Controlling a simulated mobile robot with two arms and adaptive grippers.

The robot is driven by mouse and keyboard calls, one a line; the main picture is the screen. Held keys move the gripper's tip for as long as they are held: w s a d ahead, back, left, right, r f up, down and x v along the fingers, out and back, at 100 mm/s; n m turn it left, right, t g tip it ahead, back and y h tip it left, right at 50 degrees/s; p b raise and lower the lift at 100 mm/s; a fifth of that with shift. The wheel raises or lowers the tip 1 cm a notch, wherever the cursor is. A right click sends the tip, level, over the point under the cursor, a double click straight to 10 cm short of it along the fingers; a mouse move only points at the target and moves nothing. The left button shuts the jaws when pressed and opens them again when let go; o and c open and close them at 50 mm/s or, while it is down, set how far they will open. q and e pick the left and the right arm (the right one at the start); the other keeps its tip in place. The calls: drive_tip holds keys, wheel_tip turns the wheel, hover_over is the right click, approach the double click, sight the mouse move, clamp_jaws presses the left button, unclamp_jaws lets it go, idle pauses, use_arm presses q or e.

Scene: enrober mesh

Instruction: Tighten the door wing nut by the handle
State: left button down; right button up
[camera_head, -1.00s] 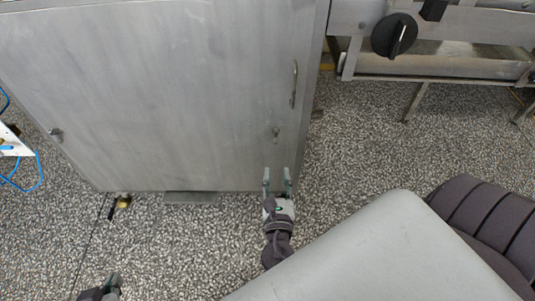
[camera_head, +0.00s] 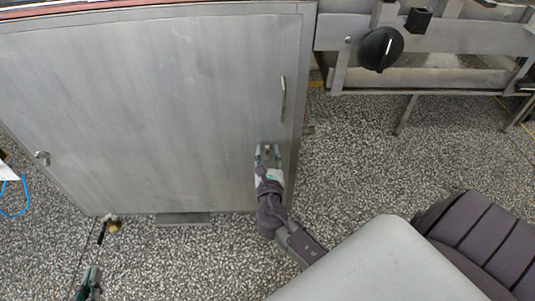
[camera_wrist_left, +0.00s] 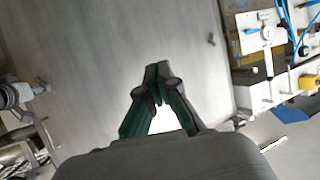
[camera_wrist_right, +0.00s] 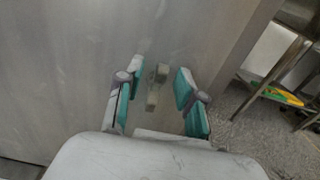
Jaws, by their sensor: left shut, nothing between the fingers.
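The door wing nut by the handle (camera_wrist_right: 157,86) is a small pale metal piece on the grey steel door (camera_head: 150,110), below the vertical handle (camera_head: 283,100). My right gripper (camera_wrist_right: 158,88) is open, with one finger on each side of the nut and gaps visible on both sides. In the head view my right gripper (camera_head: 267,153) is at the door's lower right, over the nut. My left gripper (camera_wrist_left: 158,72) is shut and empty; in the head view it shows at the bottom left (camera_head: 91,278), away from the door's right side.
A second wing nut (camera_head: 42,157) is on the door's left side. A machine frame with a black knob (camera_head: 381,49) stands to the right. A brass-coloured fitting (camera_head: 114,226) is near the floor by the door's lower left.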

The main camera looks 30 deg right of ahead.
clamp_jaws()
